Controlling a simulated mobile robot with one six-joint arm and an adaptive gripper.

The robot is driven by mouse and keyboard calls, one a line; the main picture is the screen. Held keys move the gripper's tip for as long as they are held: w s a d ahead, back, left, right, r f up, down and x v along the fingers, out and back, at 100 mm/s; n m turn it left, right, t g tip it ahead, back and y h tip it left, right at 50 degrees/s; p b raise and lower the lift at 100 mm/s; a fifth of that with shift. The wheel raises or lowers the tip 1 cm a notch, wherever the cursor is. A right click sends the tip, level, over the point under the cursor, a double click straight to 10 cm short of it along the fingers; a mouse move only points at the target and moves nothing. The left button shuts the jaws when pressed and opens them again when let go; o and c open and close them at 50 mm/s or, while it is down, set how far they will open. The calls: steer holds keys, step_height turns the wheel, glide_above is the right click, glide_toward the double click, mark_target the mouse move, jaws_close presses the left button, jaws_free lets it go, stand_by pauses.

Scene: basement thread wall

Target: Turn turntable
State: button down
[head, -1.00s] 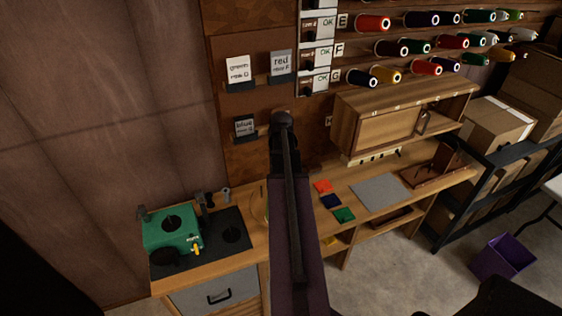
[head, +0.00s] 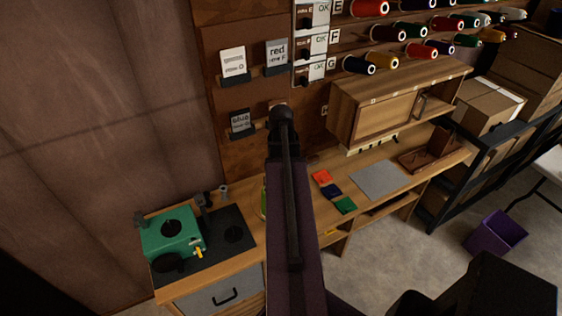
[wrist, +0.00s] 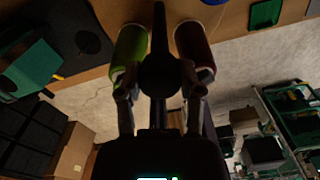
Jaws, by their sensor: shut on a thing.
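In the wrist view a dark round knob (wrist: 160,75) with a dark bar stands between the two fingers of my gripper (wrist: 158,93), which is shut on it. It appears to be the turntable's handle. A green spool (wrist: 128,50) stands to the left of the bar and a dark red spool (wrist: 195,48) to the right. In the head view my arm hides the gripper and most of the turntable. Only a sliver of green (head: 264,200) shows at the arm's left edge.
A green machine (head: 172,232) stands on a dark mat (head: 231,217) at the left of the bench. Orange, blue and green patches (head: 345,205) and a grey mat (head: 379,180) lie right of my arm. A wooden cabinet (head: 385,117) and thread spools are behind.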

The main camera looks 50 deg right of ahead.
steer(key=shift+w, duration=0.25)
steer(key=shift+c, duration=1.3)
jaws_free()
steer(key=shift+s, duration=0.15)
steer(key=shift+r, duration=0.15)
